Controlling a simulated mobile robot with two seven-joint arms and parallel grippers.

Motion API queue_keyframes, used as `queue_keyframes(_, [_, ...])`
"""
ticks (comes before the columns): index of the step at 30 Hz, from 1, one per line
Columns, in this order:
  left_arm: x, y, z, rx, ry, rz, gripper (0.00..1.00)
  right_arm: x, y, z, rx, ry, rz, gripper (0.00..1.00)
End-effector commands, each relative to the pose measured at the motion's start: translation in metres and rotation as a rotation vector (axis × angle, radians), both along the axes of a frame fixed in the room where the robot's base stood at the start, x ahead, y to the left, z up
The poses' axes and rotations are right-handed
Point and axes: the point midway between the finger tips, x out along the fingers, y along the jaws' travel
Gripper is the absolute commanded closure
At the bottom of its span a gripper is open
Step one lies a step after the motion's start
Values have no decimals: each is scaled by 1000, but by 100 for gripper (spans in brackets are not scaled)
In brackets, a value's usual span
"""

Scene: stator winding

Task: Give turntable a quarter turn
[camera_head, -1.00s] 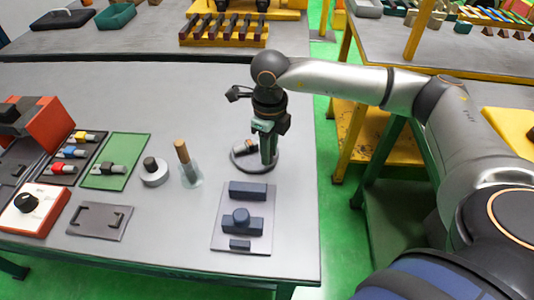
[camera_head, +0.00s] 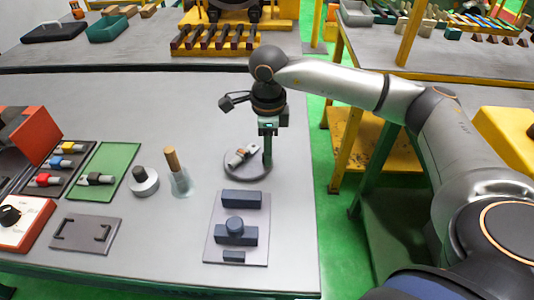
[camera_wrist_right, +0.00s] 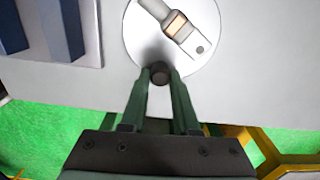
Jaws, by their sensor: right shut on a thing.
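The turntable (camera_head: 234,172) is a round grey disc on the table near its right side, and in the right wrist view (camera_wrist_right: 198,68) it looks nearly white. A cylindrical part with an orange band (camera_head: 240,156) lies on it, slanting up to the right; it also shows in the right wrist view (camera_wrist_right: 180,26). My right gripper (camera_head: 267,164) reaches down at the disc's right edge. In the right wrist view its green fingers are shut on a dark round peg (camera_wrist_right: 159,73) at the disc's rim. My left gripper is out of view.
A plate with dark blue blocks (camera_head: 236,230) lies just in front of the turntable. A clear holder with a wooden-handled tool (camera_head: 180,180) and a grey round base with a black knob (camera_head: 144,182) stand to its left. The table's right edge is close by.

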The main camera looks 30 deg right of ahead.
Motion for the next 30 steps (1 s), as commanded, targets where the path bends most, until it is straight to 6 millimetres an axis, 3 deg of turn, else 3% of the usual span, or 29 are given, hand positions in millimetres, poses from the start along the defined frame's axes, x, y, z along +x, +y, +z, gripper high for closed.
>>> queue_keyframes(15, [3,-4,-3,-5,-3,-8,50,7,-5,1,1,-3,168,100])
queue_keyframes(30, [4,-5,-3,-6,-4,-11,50,8,-6,1,1,-3,194,100])
